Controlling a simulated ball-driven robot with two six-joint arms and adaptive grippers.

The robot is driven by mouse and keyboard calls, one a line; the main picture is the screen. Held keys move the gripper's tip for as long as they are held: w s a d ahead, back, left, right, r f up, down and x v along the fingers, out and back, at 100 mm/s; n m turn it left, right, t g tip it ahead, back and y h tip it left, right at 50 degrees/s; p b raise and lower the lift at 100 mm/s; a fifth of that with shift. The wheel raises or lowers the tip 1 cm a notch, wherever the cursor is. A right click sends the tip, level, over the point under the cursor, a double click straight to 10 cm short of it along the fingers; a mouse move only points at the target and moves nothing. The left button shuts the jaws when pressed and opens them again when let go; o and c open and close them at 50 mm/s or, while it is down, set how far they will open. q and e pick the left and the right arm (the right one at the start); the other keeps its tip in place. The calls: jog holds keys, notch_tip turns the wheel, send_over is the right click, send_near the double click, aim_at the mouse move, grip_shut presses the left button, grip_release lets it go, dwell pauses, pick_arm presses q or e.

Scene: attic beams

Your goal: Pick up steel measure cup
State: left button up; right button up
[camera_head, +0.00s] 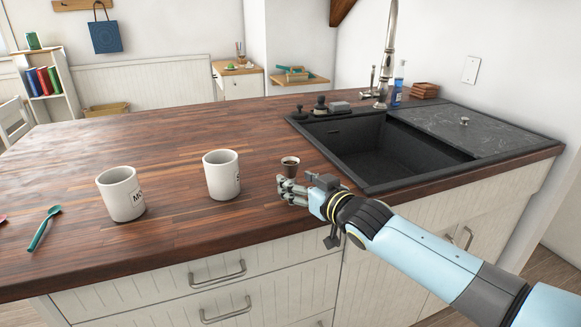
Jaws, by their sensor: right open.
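A small steel measure cup (290,168) stands upright on the wooden counter, left of the sink's front corner. It looks dark inside. My right gripper (284,188) comes in from the right and is just in front of the cup. Its fingers are open and nothing shows between them. The fingers overlap the cup's lower part in the picture, and I cannot tell whether they touch it. My left gripper does not show.
Two white mugs (222,175) (121,193) stand left of the cup. A teal spoon (43,229) lies at the far left. The dark sink (385,160) with its tall faucet (389,50) is behind my right arm. The counter's back left is clear.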

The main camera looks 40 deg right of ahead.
jog(key=shift+w+f+b, duration=0.1)
jog(key=shift+w+b, duration=0.5)
jog(key=shift+b, duration=0.3)
jog(key=shift+w+f+b, duration=0.1)
jog(key=shift+w+b, duration=0.45)
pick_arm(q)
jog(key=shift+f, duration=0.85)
pick_arm(e)
grip_shut()
